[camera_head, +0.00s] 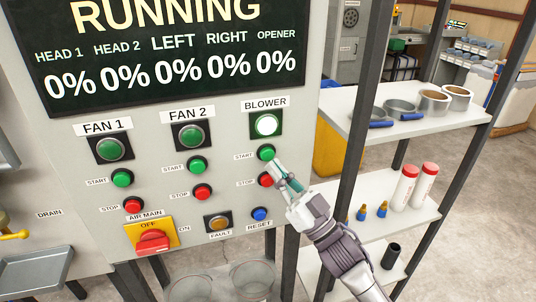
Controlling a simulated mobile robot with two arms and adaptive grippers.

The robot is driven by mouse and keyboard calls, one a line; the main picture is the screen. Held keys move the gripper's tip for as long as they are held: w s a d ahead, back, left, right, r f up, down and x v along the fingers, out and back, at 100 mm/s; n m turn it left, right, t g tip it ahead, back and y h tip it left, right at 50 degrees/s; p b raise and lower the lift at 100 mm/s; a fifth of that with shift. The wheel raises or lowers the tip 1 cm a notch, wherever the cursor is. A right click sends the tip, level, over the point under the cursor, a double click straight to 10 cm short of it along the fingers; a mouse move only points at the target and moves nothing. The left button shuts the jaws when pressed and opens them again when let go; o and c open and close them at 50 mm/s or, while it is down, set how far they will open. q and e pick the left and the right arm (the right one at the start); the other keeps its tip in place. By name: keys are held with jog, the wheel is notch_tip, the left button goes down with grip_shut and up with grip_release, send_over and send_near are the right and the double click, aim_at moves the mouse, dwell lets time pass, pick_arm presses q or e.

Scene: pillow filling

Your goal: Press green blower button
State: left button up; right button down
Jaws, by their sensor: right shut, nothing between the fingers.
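The green blower start button (266,152) is on the grey control panel (228,80), below the blower lamp (266,124), which glows white. My right gripper (277,167) reaches in from the lower right. Its fingers are shut and empty. The fingertips are at the lower right edge of the green button; I cannot tell whether they touch it. The red blower stop button (266,180) is just left of the fingers. My left gripper is not in view.
Fan 1 and fan 2 start buttons (122,177) (197,165) and the fault and reset buttons (217,223) (260,214) are nearby. A yellow air main switch (151,238) is lower left. A shelf rack (400,128) with rolls and bottles stands right of the arm.

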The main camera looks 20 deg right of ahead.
jog(key=s, duration=0.4)
jog(key=shift+d+p, duration=0.1)
jog(key=shift+p, duration=0.25)
